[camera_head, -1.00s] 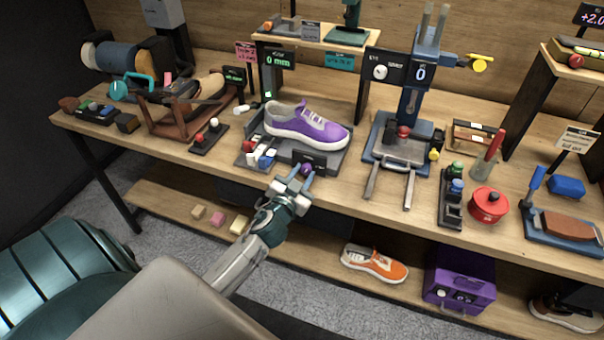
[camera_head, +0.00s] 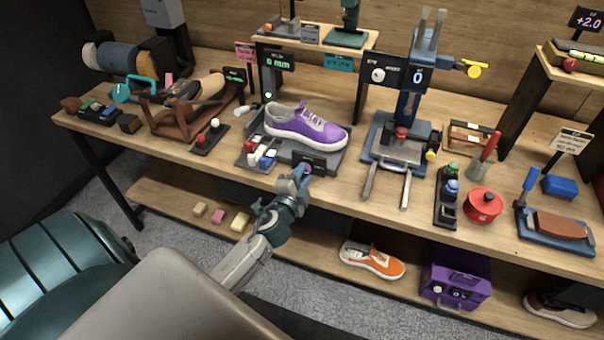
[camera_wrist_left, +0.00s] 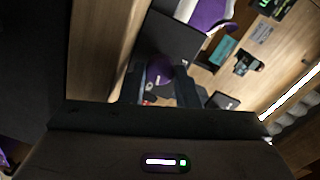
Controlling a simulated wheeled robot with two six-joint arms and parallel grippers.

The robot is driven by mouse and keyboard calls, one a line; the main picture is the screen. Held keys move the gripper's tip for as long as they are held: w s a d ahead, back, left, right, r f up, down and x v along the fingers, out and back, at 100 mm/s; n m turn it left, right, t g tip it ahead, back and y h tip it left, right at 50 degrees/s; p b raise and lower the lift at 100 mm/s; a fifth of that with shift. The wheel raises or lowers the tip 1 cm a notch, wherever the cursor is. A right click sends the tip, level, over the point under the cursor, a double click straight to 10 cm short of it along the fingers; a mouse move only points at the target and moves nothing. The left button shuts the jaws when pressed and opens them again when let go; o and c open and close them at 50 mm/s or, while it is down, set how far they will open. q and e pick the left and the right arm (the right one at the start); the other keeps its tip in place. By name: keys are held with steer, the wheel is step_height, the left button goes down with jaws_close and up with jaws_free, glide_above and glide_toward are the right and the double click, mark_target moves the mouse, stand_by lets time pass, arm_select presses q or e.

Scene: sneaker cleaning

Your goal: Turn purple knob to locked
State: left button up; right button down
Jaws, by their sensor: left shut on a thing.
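The purple knob (camera_wrist_left: 159,72) sits at the front of the grey cleaning station (camera_head: 330,158), below a small dark label. My left gripper (camera_head: 300,172) is at the knob, shut on it, and hides most of it in the head view. In the left wrist view my gripper's two dark fingers (camera_wrist_left: 158,85) stand on either side of the round knob. The purple sneaker (camera_head: 305,126) rests on the station behind the knob. My right gripper is not in view.
Several small blocks and buttons (camera_head: 260,155) lie left of the knob. A press stand with two long prongs (camera_head: 385,170) stands to the right. The table's front edge passes just under my left gripper. A lower shelf holds an orange sneaker (camera_head: 371,260) and a purple box (camera_head: 455,280).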

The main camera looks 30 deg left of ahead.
arm_select(q)
steer(key=shift+m, duration=0.9)
steer(key=shift+f, duration=0.1)
steer(key=o, duration=1)
steer(key=shift+s, duration=0.1)
steer(key=shift+c, duration=0.2)
steer(key=shift+f, duration=0.1)
